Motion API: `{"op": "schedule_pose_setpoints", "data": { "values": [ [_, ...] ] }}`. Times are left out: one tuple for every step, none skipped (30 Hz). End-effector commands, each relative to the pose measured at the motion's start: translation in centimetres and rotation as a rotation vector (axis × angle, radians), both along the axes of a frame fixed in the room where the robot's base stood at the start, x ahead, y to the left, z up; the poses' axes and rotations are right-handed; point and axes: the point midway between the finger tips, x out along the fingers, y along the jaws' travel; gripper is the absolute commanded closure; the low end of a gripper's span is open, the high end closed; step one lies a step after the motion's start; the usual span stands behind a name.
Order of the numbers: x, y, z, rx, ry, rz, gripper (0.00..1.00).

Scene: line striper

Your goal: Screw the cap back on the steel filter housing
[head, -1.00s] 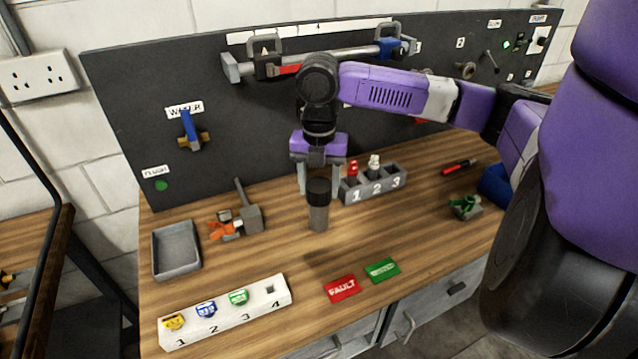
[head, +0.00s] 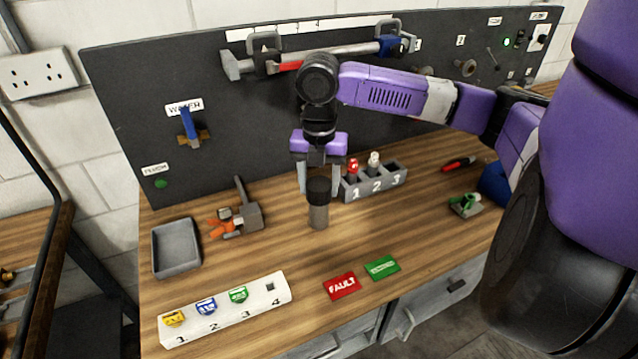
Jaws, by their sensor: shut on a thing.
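The steel filter housing (head: 318,216) stands upright on the wooden bench, a grey cylinder. Its black cap (head: 318,190) sits at the top of the housing, in line with it. Whether the thread is engaged cannot be seen. My gripper (head: 318,186) points straight down over the housing, with its fingers on either side of the cap. It is shut on the cap. The far side of the cap and the finger contact are partly hidden.
A grey numbered block (head: 374,184) with red and white pieces stands close right of my gripper. A grey tray (head: 176,248), a clamp-like tool (head: 248,214) and a white numbered rack (head: 226,311) lie left. FAULT (head: 342,287) and green cards (head: 382,268) lie in front.

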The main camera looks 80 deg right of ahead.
Motion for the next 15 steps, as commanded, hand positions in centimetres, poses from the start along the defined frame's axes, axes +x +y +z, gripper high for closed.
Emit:
{"op": "schedule_pose_setpoints", "data": {
  "values": [
    [0.0, 0.0, 0.01, 0.0, 0.0, 0.0, 0.86],
    [0.0, 0.0, 0.0, 0.0, 0.0, 0.0, 0.86],
    [0.01, 0.01, -0.03, 0.0, 0.0, 0.0, 0.86],
    [0.01, 0.01, -0.06, 0.0, 0.0, 0.0, 0.86],
    [0.01, 0.01, -0.11, 0.0, 0.0, 0.0, 0.86],
    [0.02, 0.02, -0.18, 0.001, -0.001, 0.0, 0.86],
    [0.03, 0.02, -0.25, 0.001, -0.001, 0.0, 0.86],
    [0.03, 0.03, -0.32, 0.001, -0.001, 0.0, 0.86],
    [0.02, 0.01, -0.24, 0.0, -0.001, 0.0, 0.39],
    [0.02, 0.01, -0.24, 0.0, -0.001, 0.0, 0.33],
    [0.02, 0.01, -0.24, 0.0, 0.0, 0.0, 0.27],
    [0.02, 0.01, -0.24, 0.0, -0.001, 0.0, 0.22],
    [0.02, 0.01, -0.24, 0.0, 0.0, 0.0, 0.22],
    [0.02, 0.01, -0.24, 0.0, 0.0, 0.0, 0.22],
    [0.02, 0.01, -0.24, 0.0, 0.0, 0.0, 0.22]
  ]
}}
